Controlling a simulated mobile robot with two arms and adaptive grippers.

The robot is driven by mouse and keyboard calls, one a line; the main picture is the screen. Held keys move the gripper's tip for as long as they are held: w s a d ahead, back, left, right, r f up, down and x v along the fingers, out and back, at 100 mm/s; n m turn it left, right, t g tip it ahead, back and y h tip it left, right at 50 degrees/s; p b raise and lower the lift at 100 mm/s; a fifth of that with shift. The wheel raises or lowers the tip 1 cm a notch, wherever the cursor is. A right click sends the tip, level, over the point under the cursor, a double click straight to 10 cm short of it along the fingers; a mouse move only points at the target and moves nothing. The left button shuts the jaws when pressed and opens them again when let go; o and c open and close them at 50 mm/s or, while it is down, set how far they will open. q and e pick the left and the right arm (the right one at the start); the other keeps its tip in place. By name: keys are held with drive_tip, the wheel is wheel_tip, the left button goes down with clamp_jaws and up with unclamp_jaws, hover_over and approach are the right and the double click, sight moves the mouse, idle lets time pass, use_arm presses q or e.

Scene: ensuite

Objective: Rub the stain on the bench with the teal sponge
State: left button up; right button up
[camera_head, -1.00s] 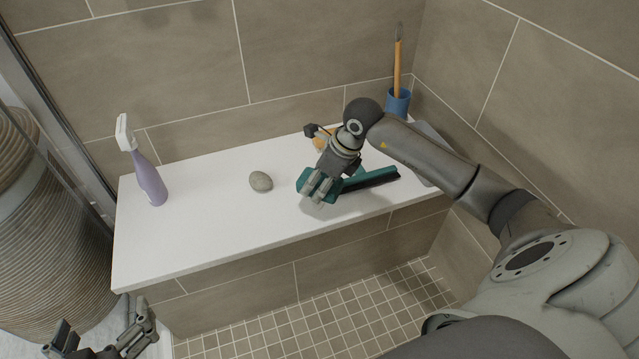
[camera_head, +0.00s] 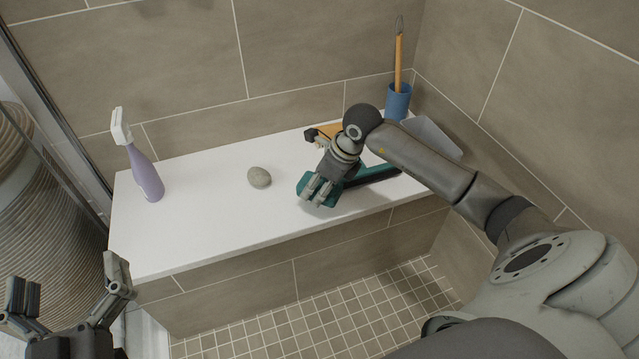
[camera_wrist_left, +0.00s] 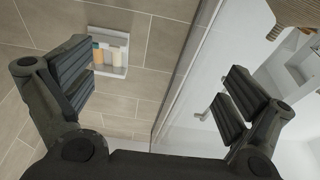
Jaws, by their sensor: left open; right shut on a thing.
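The white bench (camera_head: 210,220) runs along the tiled wall. My right gripper (camera_head: 317,190) is over the bench and shut on the teal sponge (camera_head: 305,182), which is low at the bench top; I cannot tell if it touches. My gripper covers part of the sponge. No stain shows on the visible bench top; it may be hidden under the sponge or arm. My left gripper (camera_head: 68,288) is open and empty in front of the bench's left end. Its spread fingers also show in the left wrist view (camera_wrist_left: 155,100).
A purple spray bottle (camera_head: 146,175) and a grey stone (camera_head: 259,177) stand left of the sponge. A teal and black tool (camera_head: 375,175) lies right of it. Behind are an orange item (camera_head: 328,131), a blue cup (camera_head: 397,103) with a brush, and a grey tray (camera_head: 432,136).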

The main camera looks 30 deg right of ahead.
wheel_tip(320, 180, down, 2)
drive_tip(key=shift+f+b, duration=0.25)
drive_tip(key=shift+b, duration=0.6)
use_arm(q)
drive_tip(key=s+r+t+h, duration=0.1)
drive_tip(key=s+r+t, duration=0.3)
drive_tip(key=r, duration=0.4)
drive_tip(key=shift+s+t+h, duration=0.25)
drive_tip(key=shift+t+h, duration=0.15)
drive_tip(key=shift+t, duration=0.3)
use_arm(e)
drive_tip(key=shift+f, duration=0.15)
use_arm(q)
drive_tip(key=shift+r, duration=0.1)
drive_tip(key=shift+s+a+r+t+h+b, duration=0.1)
drive_tip(key=shift+s+r+t+h+b, duration=0.25)
drive_tip(key=shift+s+r+t+h, duration=0.3)
use_arm(e)
drive_tip(key=shift+f, duration=0.35)
